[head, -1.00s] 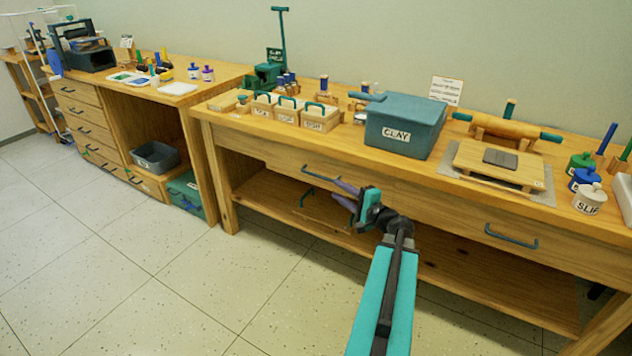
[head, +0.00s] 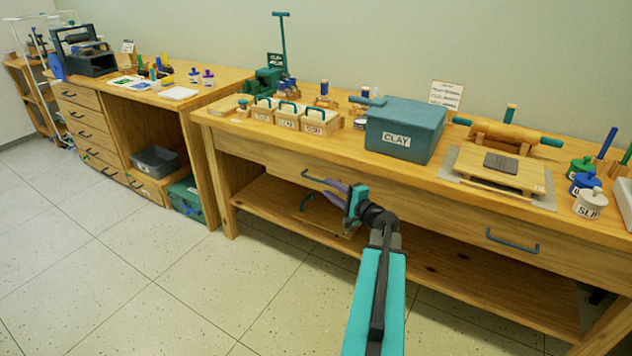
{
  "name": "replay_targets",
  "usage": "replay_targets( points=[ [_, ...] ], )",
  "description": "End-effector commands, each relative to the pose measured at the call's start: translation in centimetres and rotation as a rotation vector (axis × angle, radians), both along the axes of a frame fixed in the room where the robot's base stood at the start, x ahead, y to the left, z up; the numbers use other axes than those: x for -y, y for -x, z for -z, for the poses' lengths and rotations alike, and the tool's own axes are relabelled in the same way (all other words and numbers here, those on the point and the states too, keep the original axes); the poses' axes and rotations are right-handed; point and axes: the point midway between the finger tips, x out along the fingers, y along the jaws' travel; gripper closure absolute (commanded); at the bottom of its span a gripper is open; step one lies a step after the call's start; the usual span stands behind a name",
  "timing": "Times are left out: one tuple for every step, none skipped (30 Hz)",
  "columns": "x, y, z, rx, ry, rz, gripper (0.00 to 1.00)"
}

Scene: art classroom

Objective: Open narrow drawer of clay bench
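The clay bench (head: 282,161) is a long wooden bench along the wall. A drawer front at its left has a dark teal bar handle (head: 322,181). Another drawer front at its right has a similar bar handle (head: 512,241). I cannot tell the drawers' exact widths, and both look closed. My gripper (head: 328,189), with purple-grey fingers, points left at the left handle, close to its right end. The fingers look apart with nothing between them. Contact with the handle cannot be made out. My wrist and arm hide part of the bench front.
A teal CLAY box (head: 405,128), wooden boxes (head: 288,115), a board (head: 498,168) and a SLIP jar (head: 590,204) stand on the bench top. A lower shelf (head: 275,199) lies under the drawers. The floor at left is clear.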

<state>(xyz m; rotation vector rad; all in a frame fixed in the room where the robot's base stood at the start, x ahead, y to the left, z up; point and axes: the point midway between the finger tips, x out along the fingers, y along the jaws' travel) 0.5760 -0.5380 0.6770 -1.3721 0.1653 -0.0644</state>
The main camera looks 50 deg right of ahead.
Motion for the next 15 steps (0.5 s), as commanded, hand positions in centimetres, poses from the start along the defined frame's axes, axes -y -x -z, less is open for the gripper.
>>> replay_targets(
  points=[
    [0.2,-0.9,0.1,0.000,0.000,-0.002,0.72],
    [0.3,-1.2,0.1,0.000,0.000,-0.001,0.72],
    [0.4,-1.7,0.2,0.000,0.000,-0.001,0.72],
    [0.4,-2.1,0.2,0.000,0.000,-0.001,0.72],
    [0.5,-2.5,0.2,0.000,0.000,-0.002,0.72],
    [0.5,-3.0,0.3,0.000,0.000,-0.002,0.72],
    [0.6,-3.4,0.3,0.000,0.000,-0.001,0.72],
    [0.7,-3.7,0.4,0.000,0.000,0.000,0.72],
    [0.8,-4.2,0.4,0.000,0.000,0.000,0.72],
    [0.8,-4.6,0.4,0.000,0.000,-0.001,0.72],
    [0.8,-5.0,0.4,0.000,0.000,-0.001,0.72],
    [0.9,-5.5,0.5,0.000,0.000,-0.001,0.72],
    [0.9,-5.8,0.5,0.000,0.000,-0.001,0.72],
    [1.0,-6.1,0.6,0.000,0.000,0.000,0.72],
    [1.1,-6.5,0.6,0.000,0.000,0.000,0.72]
  ],
)
